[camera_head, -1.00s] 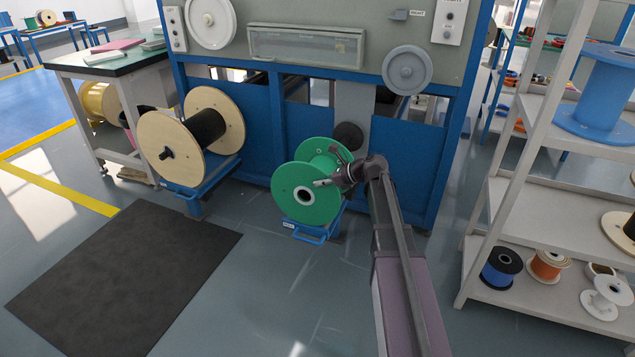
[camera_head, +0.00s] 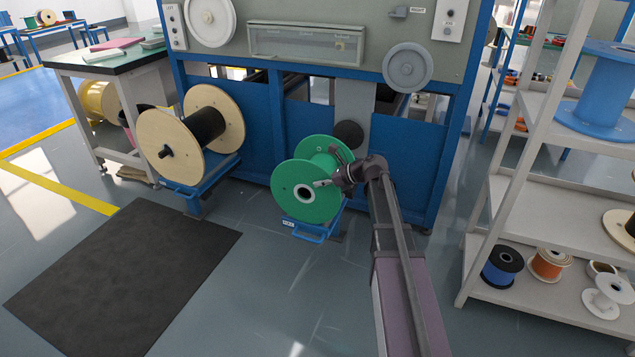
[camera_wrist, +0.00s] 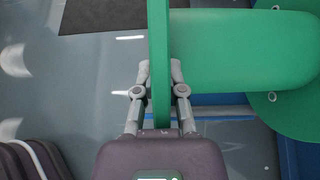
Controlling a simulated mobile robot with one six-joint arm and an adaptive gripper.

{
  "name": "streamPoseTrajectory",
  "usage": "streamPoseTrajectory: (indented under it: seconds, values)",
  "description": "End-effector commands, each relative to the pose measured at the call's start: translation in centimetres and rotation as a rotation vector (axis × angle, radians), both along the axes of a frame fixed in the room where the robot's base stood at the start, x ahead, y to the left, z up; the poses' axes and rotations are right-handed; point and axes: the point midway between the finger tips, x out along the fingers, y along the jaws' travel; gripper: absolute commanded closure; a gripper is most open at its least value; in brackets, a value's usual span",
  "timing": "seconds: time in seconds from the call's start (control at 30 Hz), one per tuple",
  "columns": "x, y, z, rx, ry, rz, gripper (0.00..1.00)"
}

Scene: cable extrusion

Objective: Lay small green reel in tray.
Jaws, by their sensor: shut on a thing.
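The green reel (camera_head: 298,174) has two wide flanges and stands with its axis sideways, in front of the blue-legged machine. It also shows in the wrist view (camera_wrist: 235,50), with one flange running edge-on between the fingers. My gripper (camera_head: 333,170) is shut on the rim of the nearer flange, one finger on each side (camera_wrist: 160,78). A small blue tray (camera_head: 308,236) with a label is low on the floor directly beneath the reel. The reel hides most of it, and I cannot tell whether the reel touches it.
A large wooden-flanged reel (camera_head: 172,150) with black winding stands on a blue stand to the left. A dark mat (camera_head: 120,280) lies on the floor at front left. White shelves (camera_head: 520,220) with several reels stand to the right. The machine (camera_head: 250,135) closes off the back.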

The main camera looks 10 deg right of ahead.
Motion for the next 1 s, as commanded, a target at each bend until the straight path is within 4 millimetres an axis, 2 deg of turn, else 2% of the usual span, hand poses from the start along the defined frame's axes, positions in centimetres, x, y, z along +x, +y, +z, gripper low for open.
streamPoseTrajectory:
  seconds: [0.63,0.67,0.7,0.8,1.0]
  values:
    - [0.00,0.04,-0.69,-0.010,0.002,0.003,1.00]
    - [0.00,0.04,-0.69,-0.010,0.002,0.003,0.83]
    - [0.00,0.05,-0.68,-0.009,0.001,0.003,0.71]
    - [0.00,0.04,-0.64,-0.007,0.002,0.003,0.45]
    - [0.01,0.02,-0.57,-0.006,0.001,0.002,0.45]
